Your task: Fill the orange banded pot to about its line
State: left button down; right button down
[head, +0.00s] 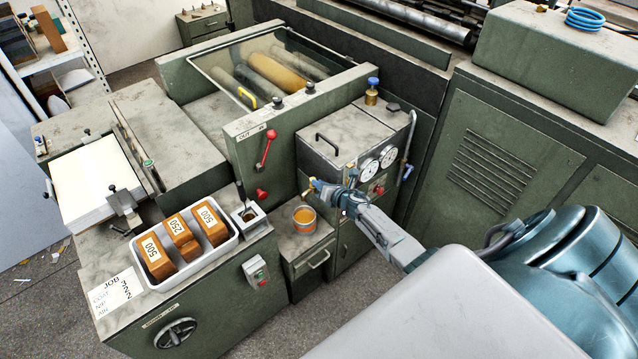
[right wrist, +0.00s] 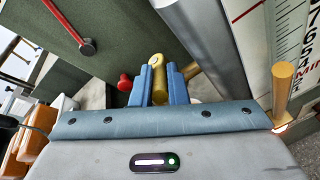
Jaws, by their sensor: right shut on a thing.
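The orange banded pot (head: 304,222) stands upright on a low green ledge below the gauge cabinet. An amber-orange surface shows inside it; I cannot make out its line or the exact level. My right gripper (head: 318,187) is above and slightly right of the pot, at the cabinet's front left edge. In the right wrist view its blue fingers (right wrist: 158,88) are shut on a brass tap handle (right wrist: 157,64). The tap's outlet and any stream are not clear in either view. My left gripper is not in view.
A white tray (head: 234,246) with several orange numbered blocks is left of the pot, beside a small square holder (head: 250,216). The gauge cabinet (head: 337,150) stands behind the gripper. A red lever (head: 267,146) is on the green panel. Floor is clear in front.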

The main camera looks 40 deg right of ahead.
jog(key=shift+d+y, duration=0.1)
jog(key=shift+y, duration=0.2)
jog(key=c, duration=1.4)
grip_release()
jog(key=shift+c, duration=0.2)
jog(key=shift+s+r, duration=0.15)
jog(key=shift+s, duration=0.35)
jog(key=v, duration=0.9)
jog(key=shift+s+r+p, duration=0.2)
jog(key=shift+s+p, duration=0.1)
jog(key=shift+p, duration=0.1)
